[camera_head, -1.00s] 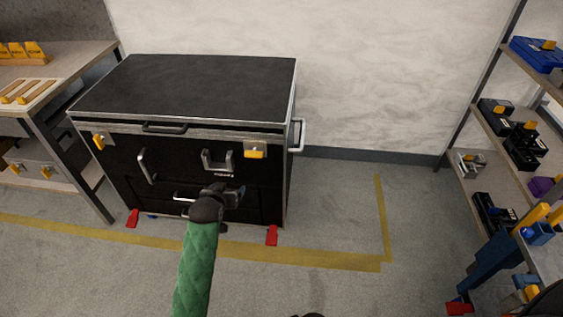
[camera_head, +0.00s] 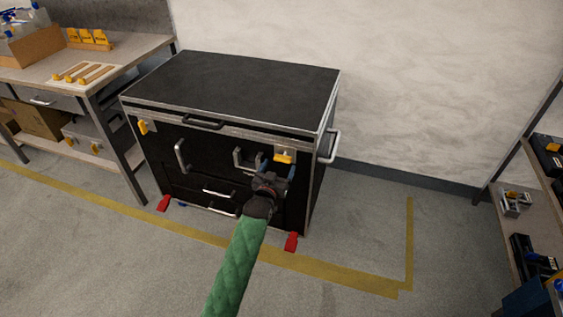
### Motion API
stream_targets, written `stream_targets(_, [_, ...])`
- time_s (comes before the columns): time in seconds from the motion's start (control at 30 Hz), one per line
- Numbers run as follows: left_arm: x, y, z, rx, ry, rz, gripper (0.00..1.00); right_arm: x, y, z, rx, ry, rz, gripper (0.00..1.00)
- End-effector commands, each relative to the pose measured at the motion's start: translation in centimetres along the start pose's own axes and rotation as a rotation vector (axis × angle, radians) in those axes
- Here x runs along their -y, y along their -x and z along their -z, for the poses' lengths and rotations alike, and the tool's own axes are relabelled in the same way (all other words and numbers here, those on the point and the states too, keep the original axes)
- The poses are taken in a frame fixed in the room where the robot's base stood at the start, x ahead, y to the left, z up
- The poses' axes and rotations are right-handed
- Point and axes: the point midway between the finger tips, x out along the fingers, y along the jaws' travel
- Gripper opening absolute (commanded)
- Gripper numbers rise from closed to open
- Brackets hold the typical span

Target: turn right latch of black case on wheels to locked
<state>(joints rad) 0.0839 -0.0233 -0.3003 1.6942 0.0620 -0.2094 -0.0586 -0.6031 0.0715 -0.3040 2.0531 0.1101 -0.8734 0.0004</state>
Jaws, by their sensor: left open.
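The black case on wheels (camera_head: 232,88) stands against the wall, its lid closed and its front towards me. Its right latch (camera_head: 284,157) is a yellow handle on a pale plate near the front's top right corner; the handle lies roughly level. The left latch (camera_head: 143,127) is also yellow and hangs at a slant. My left gripper (camera_head: 276,169) is open, just below the right latch and in front of the case. Its fingers point up towards the latch with nothing between them; I cannot tell whether they touch it. My right gripper is out of view.
A workbench (camera_head: 120,70) with yellow items stands left of the case. A shelf rack (camera_head: 530,205) with tools stands at the right edge. Red pedals (camera_head: 291,242) stick out at the case's foot. The floor right of the case is clear, marked with yellow tape (camera_head: 409,240).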

Motion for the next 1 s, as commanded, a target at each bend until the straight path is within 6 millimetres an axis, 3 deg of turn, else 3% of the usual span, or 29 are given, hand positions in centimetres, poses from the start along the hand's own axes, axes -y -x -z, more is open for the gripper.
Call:
stream_targets(0.3, [0.0, -3.3, 0.1, 0.001, 0.000, 0.000, 0.80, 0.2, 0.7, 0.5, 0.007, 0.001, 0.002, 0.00])
stream_targets(0.63, [0.0, -3.6, 0.0, 0.002, 0.001, 0.000, 0.80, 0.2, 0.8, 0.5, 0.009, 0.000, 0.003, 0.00])
stream_targets(0.67, [0.0, -3.6, 0.0, 0.002, 0.001, 0.000, 0.78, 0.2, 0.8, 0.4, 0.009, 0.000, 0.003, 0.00])
stream_targets(0.87, [0.0, -3.6, 0.0, 0.002, 0.001, 0.000, 0.39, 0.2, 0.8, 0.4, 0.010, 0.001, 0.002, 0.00])
stream_targets(1.0, [0.0, -3.6, 0.0, 0.002, -0.001, 0.000, 0.35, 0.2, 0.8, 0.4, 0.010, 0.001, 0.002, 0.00])
